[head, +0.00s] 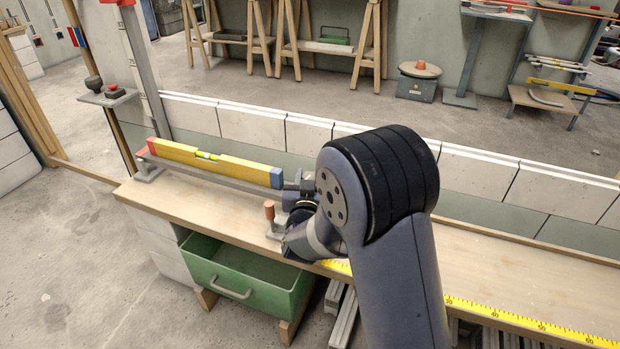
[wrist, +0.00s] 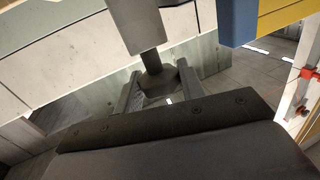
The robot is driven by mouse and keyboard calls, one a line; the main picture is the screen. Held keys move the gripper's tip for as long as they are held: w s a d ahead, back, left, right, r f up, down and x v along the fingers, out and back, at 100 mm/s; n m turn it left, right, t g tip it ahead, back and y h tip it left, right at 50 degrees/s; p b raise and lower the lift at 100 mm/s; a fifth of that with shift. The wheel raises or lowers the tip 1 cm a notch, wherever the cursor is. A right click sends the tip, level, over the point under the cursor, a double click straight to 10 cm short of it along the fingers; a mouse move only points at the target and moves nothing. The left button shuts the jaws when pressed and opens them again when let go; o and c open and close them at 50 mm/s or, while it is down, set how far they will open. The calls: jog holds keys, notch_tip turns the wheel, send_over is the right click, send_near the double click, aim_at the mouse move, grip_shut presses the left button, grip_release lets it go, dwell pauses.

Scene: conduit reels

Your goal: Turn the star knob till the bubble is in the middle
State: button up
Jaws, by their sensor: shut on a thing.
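The yellow spirit level (head: 240,171) has a red left end and a blue right end, and lies along a grey rail on the bench. Its green vial (head: 207,156) shows near the middle; the bubble's place in it is too small to tell. In the wrist view the level's blue end (wrist: 238,22) is at the top right. The dark star knob (wrist: 158,82) hangs below a grey block on a short shaft. My gripper (wrist: 160,93) has a finger on each side of the knob and is shut on it. In the head view my arm hides the knob.
The wooden bench (head: 490,265) carries a yellow tape measure (head: 490,318) along its front edge. A green open drawer (head: 235,278) is below. A low block wall (head: 300,135) runs behind.

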jog(key=o, duration=1)
jog(key=shift+s, duration=0.1)
jog(key=s+p, duration=0.1)
jog(key=s, duration=0.6)
jog(key=s+p, duration=0.1)
jog(key=s, duration=0.2)
jog(key=shift+s+a+p, duration=0.25)
jog(key=shift+s+p, duration=0.05)
jog(key=w+b, duration=0.1)
jog(key=w, duration=0.2)
jog(key=w+b, duration=0.1)
jog(key=w, duration=0.7)
jog(key=shift+d+b, duration=0.3)
jog(key=shift+b, duration=0.1)
jog(key=shift+s+n+y, duration=0.1)
jog(key=shift+n+y, duration=0.2)
jog(key=shift+y, duration=0.2)
